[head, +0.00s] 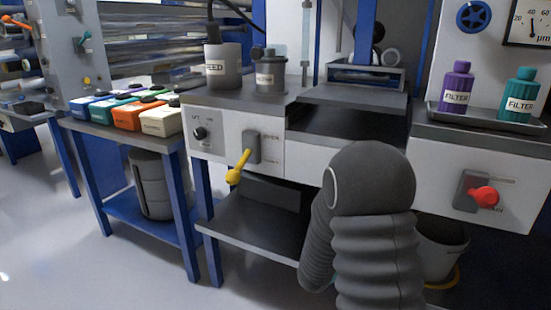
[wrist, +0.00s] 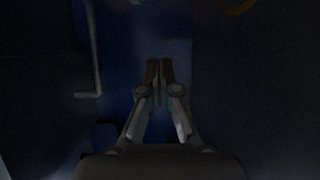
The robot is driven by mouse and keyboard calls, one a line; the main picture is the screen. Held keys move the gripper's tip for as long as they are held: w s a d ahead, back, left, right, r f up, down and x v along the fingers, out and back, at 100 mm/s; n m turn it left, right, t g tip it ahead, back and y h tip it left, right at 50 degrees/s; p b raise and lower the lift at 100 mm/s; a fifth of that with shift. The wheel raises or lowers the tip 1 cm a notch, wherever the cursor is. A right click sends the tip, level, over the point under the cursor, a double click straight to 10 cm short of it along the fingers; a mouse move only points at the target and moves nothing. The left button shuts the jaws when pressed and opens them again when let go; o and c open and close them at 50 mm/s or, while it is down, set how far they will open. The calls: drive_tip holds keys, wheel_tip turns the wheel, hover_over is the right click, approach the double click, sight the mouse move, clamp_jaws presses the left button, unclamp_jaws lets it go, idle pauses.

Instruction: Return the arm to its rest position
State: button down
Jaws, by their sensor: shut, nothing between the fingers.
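My gripper (wrist: 160,66) shows in the wrist view with its two fingers together and nothing between them. It points into a dark space with a dark blue surface behind it. In the head view my dark grey, ribbed arm stands folded in front of the machine, right of centre. The gripper itself is hidden in the head view.
A machine front carries a yellow lever (head: 238,166) and a red knob (head: 484,197). Purple (head: 456,88) and teal (head: 520,95) filter bottles stand in a tray at right. A lower shelf (head: 250,232) and a bucket (head: 443,252) are close to my arm. Open floor lies at left.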

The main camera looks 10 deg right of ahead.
drive_tip(key=s+f+g, duration=0.2)
drive_tip(key=s+d+f+n+g, duration=0.1)
drive_tip(key=s+f+g, duration=0.1)
drive_tip(key=shift+s+d+y, duration=0.15)
drive_tip(key=shift+s+y, duration=0.15)
drive_tip(key=shift+s, duration=0.1)
drive_tip(key=s+a+r+m+g+y+p, duration=0.1)
drive_tip(key=s+a+m+g+y, duration=0.15)
drive_tip(key=s, duration=0.45)
drive_tip(key=s+a+r+m+g+y+p, duration=0.1)
drive_tip(key=s+a+g+y, duration=0.3)
drive_tip(key=s, duration=0.3)
drive_tip(key=s+a+r+m+t+y+p, duration=0.1)
drive_tip(key=s+a+r+t+y+p, duration=0.2)
drive_tip(key=a+r, duration=0.5)
drive_tip(key=s+a+r+m+t+y+p, duration=0.2)
drive_tip(key=s+a+r+t+y+p, duration=0.2)
drive_tip(key=a+r, duration=0.4)
wheel_tip(320, 180, up, 7)
drive_tip(key=shift+f+t+y+p, duration=0.15)
drive_tip(key=shift+t+y+p, duration=0.3)
drive_tip(key=shift+y+p, duration=0.45)
drive_tip(key=shift+s, duration=0.15)
